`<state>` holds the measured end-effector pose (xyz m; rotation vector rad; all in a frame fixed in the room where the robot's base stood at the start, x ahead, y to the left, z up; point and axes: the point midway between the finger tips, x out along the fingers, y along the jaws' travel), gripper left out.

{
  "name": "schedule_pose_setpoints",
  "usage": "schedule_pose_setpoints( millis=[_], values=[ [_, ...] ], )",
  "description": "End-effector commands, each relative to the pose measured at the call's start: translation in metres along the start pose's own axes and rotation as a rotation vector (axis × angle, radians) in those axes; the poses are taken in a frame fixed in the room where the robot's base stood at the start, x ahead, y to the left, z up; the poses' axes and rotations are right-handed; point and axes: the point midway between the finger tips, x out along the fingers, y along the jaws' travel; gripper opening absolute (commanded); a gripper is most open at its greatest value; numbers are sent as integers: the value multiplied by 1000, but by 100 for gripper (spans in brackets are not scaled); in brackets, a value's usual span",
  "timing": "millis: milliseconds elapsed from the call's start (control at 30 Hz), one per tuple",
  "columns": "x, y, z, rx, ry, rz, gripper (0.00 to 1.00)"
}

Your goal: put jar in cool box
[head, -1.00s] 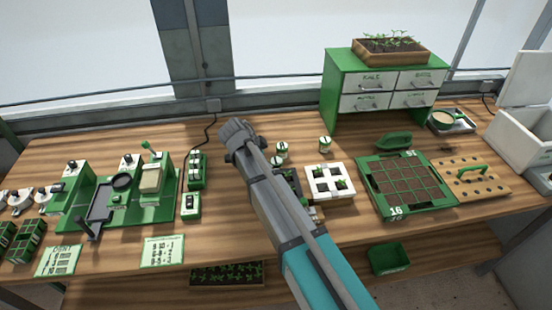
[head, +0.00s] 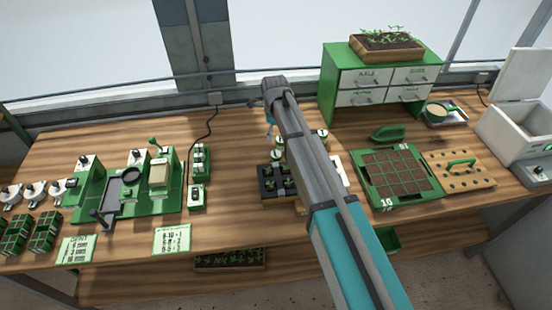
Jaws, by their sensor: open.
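Small jars with white lids and green bands stand on the bench; one jar (head: 322,136) shows just right of my arm, and another (head: 277,156) just left of it. My arm hides part of this group. The cool box (head: 508,133) is a white chest at the far right of the bench, its lid (head: 522,74) raised and its top open. My gripper (head: 270,126) is above the bench behind the jars, mostly hidden by my own wrist. It is open, with nothing seen in it, and is far left of the cool box.
A green drawer cabinet (head: 350,82) stands behind, right of my gripper. A seed tray (head: 367,190), a pegboard (head: 490,172) and a bowl on a small tray lie between the jars and the cool box. A dark pot tray (head: 267,190) is in front of the jars. Green seeder equipment fills the left.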

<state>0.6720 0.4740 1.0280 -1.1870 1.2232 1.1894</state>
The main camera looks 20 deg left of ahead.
Motion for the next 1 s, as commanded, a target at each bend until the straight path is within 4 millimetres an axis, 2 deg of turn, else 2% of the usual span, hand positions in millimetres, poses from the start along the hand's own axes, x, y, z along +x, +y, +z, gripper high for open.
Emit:
schedule_pose_setpoints(
  millis=[267,1000],
  values=[
    [10,0,0,-1,0,-1,100],
    [67,0,0,-2,1,-1,100]
  ],
)
